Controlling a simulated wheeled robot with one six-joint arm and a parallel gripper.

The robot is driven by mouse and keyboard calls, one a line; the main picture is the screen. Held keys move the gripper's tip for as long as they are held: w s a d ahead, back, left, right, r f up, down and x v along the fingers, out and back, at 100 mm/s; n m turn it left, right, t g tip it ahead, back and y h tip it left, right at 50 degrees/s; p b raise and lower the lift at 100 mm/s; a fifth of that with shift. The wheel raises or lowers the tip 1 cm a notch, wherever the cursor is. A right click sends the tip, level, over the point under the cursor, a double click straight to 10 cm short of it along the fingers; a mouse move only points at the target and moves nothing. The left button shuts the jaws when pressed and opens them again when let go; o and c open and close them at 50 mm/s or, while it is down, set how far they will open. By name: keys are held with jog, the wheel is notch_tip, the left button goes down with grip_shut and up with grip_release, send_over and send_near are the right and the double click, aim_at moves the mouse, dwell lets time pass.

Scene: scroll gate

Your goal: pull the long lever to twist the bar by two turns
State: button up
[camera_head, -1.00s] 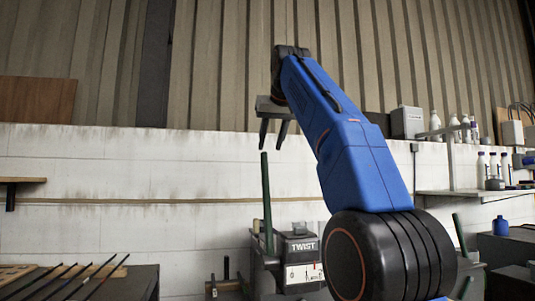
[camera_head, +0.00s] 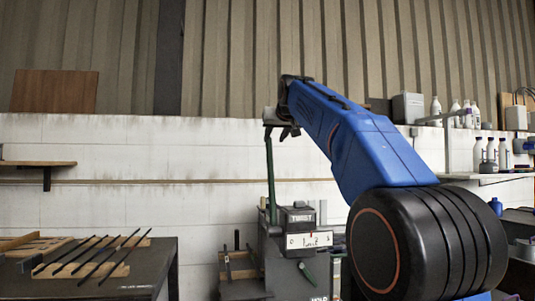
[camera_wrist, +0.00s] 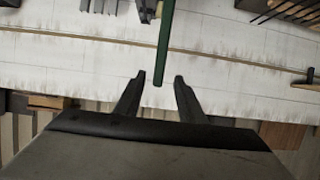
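The long green lever (camera_head: 270,180) stands nearly upright on the dark twist machine (camera_head: 298,217), which is marked TWIST. A white scale plate (camera_head: 309,240) with numbers is on the machine's front. My gripper (camera_head: 283,131) is at the lever's top end. In the wrist view my gripper (camera_wrist: 160,78) is open, with one finger on each side of the lever's end (camera_wrist: 161,60). Gaps show on both sides, so neither finger appears to touch it. The bar to be twisted cannot be made out.
A short green handle (camera_head: 307,272) sits low on the machine's front, near a HOLD label. A dark table (camera_head: 150,265) with several thin rods (camera_head: 90,255) is at the left. Shelves with bottles (camera_head: 490,150) are at the right. The pale wall (camera_head: 100,210) is behind.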

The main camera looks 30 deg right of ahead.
aim_at(268, 152)
jog(key=x, duration=1.3)
jog(key=shift+w+f, duration=0.15)
jog(key=shift+w, duration=0.15)
grip_shut()
